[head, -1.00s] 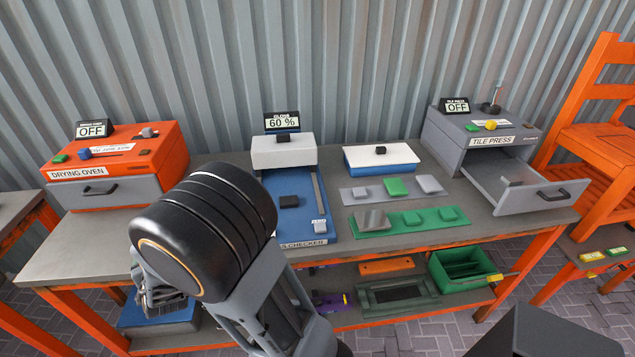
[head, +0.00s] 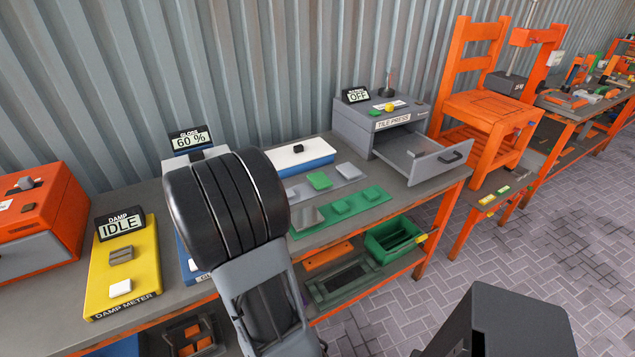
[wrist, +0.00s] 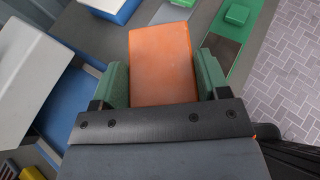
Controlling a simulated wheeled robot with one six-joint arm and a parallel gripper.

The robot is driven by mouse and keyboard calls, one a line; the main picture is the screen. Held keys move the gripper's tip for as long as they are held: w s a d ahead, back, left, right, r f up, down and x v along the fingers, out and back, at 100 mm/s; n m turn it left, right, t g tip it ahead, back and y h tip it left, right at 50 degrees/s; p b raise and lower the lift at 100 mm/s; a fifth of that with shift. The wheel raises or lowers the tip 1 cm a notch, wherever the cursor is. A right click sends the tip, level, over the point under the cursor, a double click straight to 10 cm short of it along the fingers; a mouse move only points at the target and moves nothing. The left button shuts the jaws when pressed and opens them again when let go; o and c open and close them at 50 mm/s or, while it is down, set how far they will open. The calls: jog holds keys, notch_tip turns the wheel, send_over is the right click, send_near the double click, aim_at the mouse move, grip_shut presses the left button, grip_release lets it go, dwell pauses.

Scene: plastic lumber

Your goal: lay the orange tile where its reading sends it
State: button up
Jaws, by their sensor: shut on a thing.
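In the wrist view my gripper (wrist: 163,88) is shut on the orange tile (wrist: 162,62), with one green-padded finger on each side of it. In the head view my arm hides the gripper and the tile. The gloss checker's display (head: 190,141) reads 60 %, and my arm covers most of that device. The yellow damp meter (head: 122,270) at the left reads IDLE. The tile press (head: 392,125) reads OFF and its drawer (head: 425,158) is open. A grey strip (head: 300,190) and a green strip (head: 372,212) on the bench each carry several small tiles.
An orange oven-like box (head: 40,215) stands at the far left. A blue and white box (head: 300,158) sits behind the strips. A green bin (head: 392,238) is on the lower shelf. An orange chair (head: 485,105) stands right of the bench, before open paved floor.

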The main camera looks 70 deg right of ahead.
jog(key=s+d+m+g, duration=0.2)
jog(key=s, duration=0.2)
jog(key=shift+g, duration=0.4)
jog(key=w+d+f, duration=0.2)
jog(key=d, duration=0.2)
jog(key=w+d+f+p, duration=0.1)
jog(key=d+f, duration=0.2)
jog(key=d, duration=0.1)
jog(key=w+d+f, duration=0.2)
jog(key=d+f, duration=0.1)
jog(key=d, duration=0.1)
jog(key=shift+w+f+p, duration=0.15)
jog(key=shift+w+p, duration=0.2)
jog(key=shift+p, duration=0.05)
jog(key=shift+w+d+f, duration=0.1)
jog(key=shift+d+f, duration=0.1)
jog(key=shift+f, duration=0.05)
jog(key=f, duration=0.2)
jog(key=shift+w+d+f+p, duration=0.15)
jog(key=shift+d+f+p, duration=0.1)
jog(key=shift+f+p, duration=0.15)
jog(key=shift+f, duration=0.4)
jog(key=shift+f, duration=0.15)
